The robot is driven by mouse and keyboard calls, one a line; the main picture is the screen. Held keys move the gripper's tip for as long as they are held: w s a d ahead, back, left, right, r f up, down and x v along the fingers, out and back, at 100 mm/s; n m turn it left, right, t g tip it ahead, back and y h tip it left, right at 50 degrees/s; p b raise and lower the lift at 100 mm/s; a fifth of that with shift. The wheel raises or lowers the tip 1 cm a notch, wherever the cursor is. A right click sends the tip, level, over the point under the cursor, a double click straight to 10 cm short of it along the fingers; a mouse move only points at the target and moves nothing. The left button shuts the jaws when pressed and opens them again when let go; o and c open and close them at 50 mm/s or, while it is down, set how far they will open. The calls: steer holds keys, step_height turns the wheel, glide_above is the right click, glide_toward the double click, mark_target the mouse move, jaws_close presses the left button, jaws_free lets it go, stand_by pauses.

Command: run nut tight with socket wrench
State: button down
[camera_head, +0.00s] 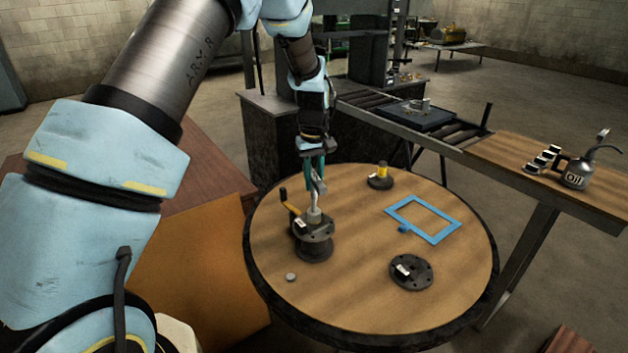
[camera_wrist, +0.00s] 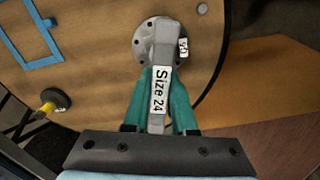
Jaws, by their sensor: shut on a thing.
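My gripper (camera_head: 315,172) is above the round table and is shut on the grey socket wrench (camera_head: 314,203). In the wrist view the green fingers of my gripper (camera_wrist: 158,85) close on both sides of the wrench (camera_wrist: 162,45), which has a "Size 24" label. The wrench points down at a dark flanged part (camera_head: 315,250) on the table. This flange also shows in the wrist view (camera_wrist: 140,38), behind the wrench. The wrench's lower end is over the top of the flange; the nut is hidden, so I cannot tell if the socket is seated on it.
A yellow handle (camera_head: 289,201) is beside the flanged part. The round table (camera_head: 345,295) also holds a blue frame (camera_head: 447,234), a second dark flange (camera_head: 411,273), a yellow-topped part (camera_head: 380,176) and a small grey disc (camera_head: 291,277). An oil can (camera_head: 576,175) stands on the bench at right.

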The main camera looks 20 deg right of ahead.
steer(key=shift+r+p, duration=0.5)
steer(key=shift+r, duration=0.35)
steer(key=n+p, duration=0.1)
steer(key=n, duration=0.2)
steer(key=shift+n, duration=0.4)
steer(key=n+p, duration=0.2)
steer(key=n, duration=0.6)
steer(key=shift+f, duration=0.1)
steer(key=n, duration=0.8)
steer(key=shift+n, duration=0.3)
steer(key=n, duration=0.4)
steer(key=shift+d+n, duration=0.1)
steer(key=shift+n, duration=0.3)
steer(key=n, duration=0.3)
steer(key=shift+n, duration=0.4)
steer(key=n, duration=0.4)
